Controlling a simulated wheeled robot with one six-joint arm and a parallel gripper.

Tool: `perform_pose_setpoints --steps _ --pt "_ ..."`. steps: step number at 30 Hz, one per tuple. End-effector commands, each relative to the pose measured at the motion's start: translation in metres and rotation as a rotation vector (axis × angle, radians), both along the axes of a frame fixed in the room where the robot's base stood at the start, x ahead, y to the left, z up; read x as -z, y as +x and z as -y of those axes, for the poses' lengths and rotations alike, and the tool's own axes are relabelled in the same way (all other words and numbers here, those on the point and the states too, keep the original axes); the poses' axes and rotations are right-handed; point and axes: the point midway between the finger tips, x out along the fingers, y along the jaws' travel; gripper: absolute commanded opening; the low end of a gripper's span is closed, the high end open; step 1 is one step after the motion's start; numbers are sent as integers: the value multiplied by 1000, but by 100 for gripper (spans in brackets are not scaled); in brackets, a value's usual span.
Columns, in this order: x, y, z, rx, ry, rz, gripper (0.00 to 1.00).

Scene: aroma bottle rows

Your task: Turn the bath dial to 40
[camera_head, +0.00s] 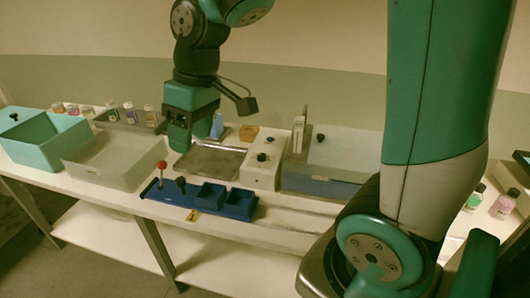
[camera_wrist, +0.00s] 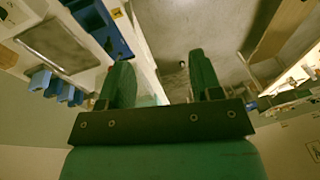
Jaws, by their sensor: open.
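A white control box (camera_head: 262,172) with black knobs on top stands right of the middle of the table. One black knob (camera_head: 261,157) looks like a dial; its setting is too small to read. To its right is a clear-walled bath (camera_head: 335,184) with blue along its lower side. My gripper (camera_head: 181,148) hangs to the left of the control box, above the table near a shallow metal tray (camera_head: 212,163). In the wrist view my gripper (camera_wrist: 162,76) is open, with nothing between its fingers. I cannot make out the dial in the wrist view.
A blue holder (camera_head: 205,199) with a red-topped lever (camera_head: 162,165) sits at the front edge. A translucent bin (camera_head: 115,165), a teal box (camera_head: 45,142) and several small bottles stand at left. Pink and green bottles (camera_head: 475,197) stand at far right.

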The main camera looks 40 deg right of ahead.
Motion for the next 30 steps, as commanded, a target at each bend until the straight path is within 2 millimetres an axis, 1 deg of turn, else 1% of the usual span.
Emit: perform_pose_setpoints --steps 1,2,3,5,6,8,9,12,15,18,20,23,30 --pt "12 40 37 59 -34 -12 59" --pt "18 59 59 86 -54 -15 59" --pt "27 83 89 120 -80 -23 59" --pt "42 110 136 168 -114 -36 59" --pt "53 124 166 197 -133 -47 59" --pt "69 139 208 237 -157 -63 59" --pt "79 145 233 260 -169 -74 59" --pt "99 152 281 302 -192 -96 59" --pt "111 154 307 325 -204 -107 59" --pt "120 154 316 331 -207 -114 59" --pt "126 154 317 331 -207 -116 59" --pt "142 154 315 330 -207 -117 59" --pt "195 154 314 329 -207 -117 59"
